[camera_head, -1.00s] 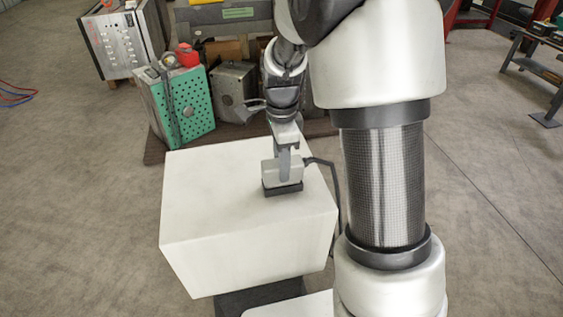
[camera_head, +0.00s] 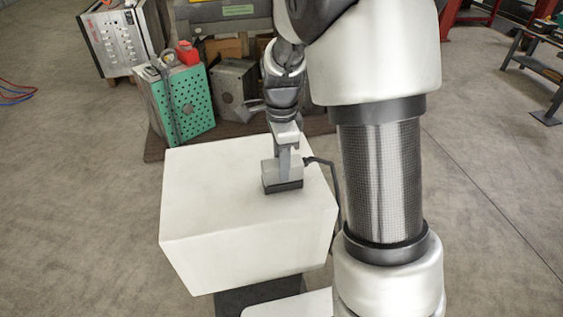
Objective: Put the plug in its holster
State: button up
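A small grey block with a black lower edge, which looks like the plug (camera_head: 270,171), is over the top of a white box. A dark cable (camera_head: 334,185) runs from its right side down past the box's right edge. My gripper (camera_head: 285,172) points down at the block from above. One light finger lies across the block's near face; the other finger is hidden. Whether the fingers press on the block cannot be seen. The block looks upright and low at the box top, but whether it touches the top is unclear. I cannot make out a separate holster.
The white box (camera_head: 215,190) has a clear top left of the block. Behind it stand a green perforated case (camera_head: 190,105), a grey metal case (camera_head: 233,88) and a panelled cabinet (camera_head: 118,42). My thick arm column blocks the view on the right. A dark bench (camera_head: 535,65) stands far right.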

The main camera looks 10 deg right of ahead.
jog(key=o, duration=0.4)
jog(key=shift+o, duration=0.2)
jog(key=shift+f, duration=0.1)
notch_tip(320, 180, up, 18)
jog(key=p, duration=0.2)
jog(key=s+r+n+t+p, duration=0.2)
jog(key=s+r+n+p, duration=0.1)
jog(key=s+n, duration=0.6)
jog(key=s+r+n+t+p, duration=0.3)
jog(key=s+r+n, duration=0.3)
jog(key=s+n, duration=0.3)
jog(key=shift+s+d+r+t+p, duration=0.2)
jog(key=shift+s+t+p, duration=0.1)
jog(key=shift+s+p, duration=0.55)
